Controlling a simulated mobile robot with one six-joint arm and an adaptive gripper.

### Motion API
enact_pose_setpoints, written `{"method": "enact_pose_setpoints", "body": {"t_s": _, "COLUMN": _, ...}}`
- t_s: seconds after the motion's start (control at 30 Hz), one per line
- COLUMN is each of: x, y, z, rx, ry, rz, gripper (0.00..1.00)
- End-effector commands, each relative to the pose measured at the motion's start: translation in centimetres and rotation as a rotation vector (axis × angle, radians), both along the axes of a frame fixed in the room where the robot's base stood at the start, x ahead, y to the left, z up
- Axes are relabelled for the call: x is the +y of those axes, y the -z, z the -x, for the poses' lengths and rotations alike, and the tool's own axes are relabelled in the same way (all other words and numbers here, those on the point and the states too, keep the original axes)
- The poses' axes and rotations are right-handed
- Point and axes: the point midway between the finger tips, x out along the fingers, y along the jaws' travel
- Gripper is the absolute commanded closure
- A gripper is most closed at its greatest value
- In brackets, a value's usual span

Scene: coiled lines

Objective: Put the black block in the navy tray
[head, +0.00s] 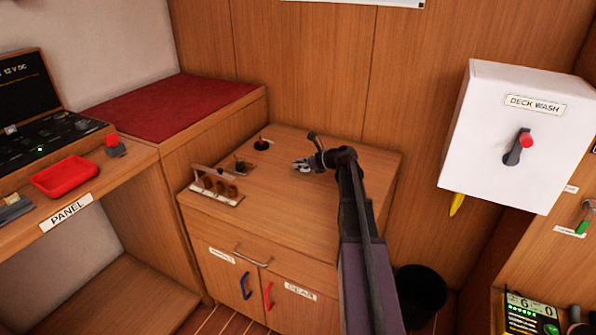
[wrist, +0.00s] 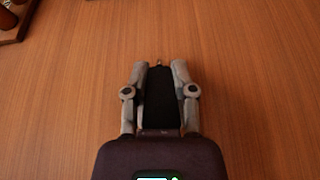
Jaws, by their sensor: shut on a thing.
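My gripper (head: 301,165) is over the wooden cabinet top (head: 330,205) in the head view. In the wrist view my gripper (wrist: 160,68) has its two grey fingers on either side of a dark black block (wrist: 160,97) and is shut on it. The block's lower end is hidden by the gripper body, and a small metallic bit shows at its far end. Bare wood lies below and around it; I cannot tell how high the block is held. I see no navy tray in either view.
A red tray (head: 64,177) lies on the left panel shelf. A wooden rack with round brown items (head: 216,187) stands at the cabinet's left front. A dark knob with a red top (head: 262,144) is at the back. A white deck wash box (head: 500,160) projects at right.

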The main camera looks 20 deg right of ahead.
Motion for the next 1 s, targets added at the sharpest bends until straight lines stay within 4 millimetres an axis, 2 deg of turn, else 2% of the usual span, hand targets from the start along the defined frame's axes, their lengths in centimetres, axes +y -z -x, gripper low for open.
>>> {"method": "enact_pose_setpoints", "body": {"t_s": 0.1, "x": -0.01, "y": 0.93, "z": -0.01, "rx": 0.000, "ry": 0.000, "rz": 0.000, "gripper": 1.00}}
{"method": "enact_pose_setpoints", "body": {"t_s": 0.67, "x": -0.04, "y": 1.37, "z": 0.01, "rx": 0.000, "ry": 0.000, "rz": 0.000, "gripper": 1.00}}
{"method": "enact_pose_setpoints", "body": {"t_s": 0.7, "x": -0.04, "y": 1.27, "z": 0.00, "rx": 0.000, "ry": 0.000, "rz": 0.000, "gripper": 0.58}}
{"method": "enact_pose_setpoints", "body": {"t_s": 0.8, "x": -0.05, "y": 1.23, "z": 0.01, "rx": 0.000, "ry": 0.000, "rz": 0.000, "gripper": 0.31}}
{"method": "enact_pose_setpoints", "body": {"t_s": 1.0, "x": -0.05, "y": 1.24, "z": 0.02, "rx": 0.000, "ry": 0.001, "rz": 0.000, "gripper": 0.31}}
